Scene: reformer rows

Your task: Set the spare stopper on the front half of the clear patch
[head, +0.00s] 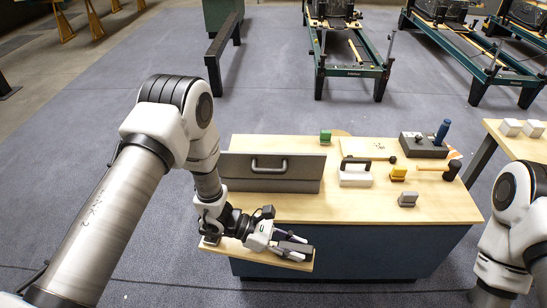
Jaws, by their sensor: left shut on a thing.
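My left gripper (291,244) is at the front left of the wooden worktop (450,205), low over a narrow pale board (240,251) by the front edge. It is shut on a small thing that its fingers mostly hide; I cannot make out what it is. I cannot tell which thing is the spare stopper. The worktop's front middle is bare. My right arm is at the right edge, its gripper out of view.
A grey panel with a handle (270,179) stands at the worktop's left. Reformers (352,70) stand behind on the floor.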

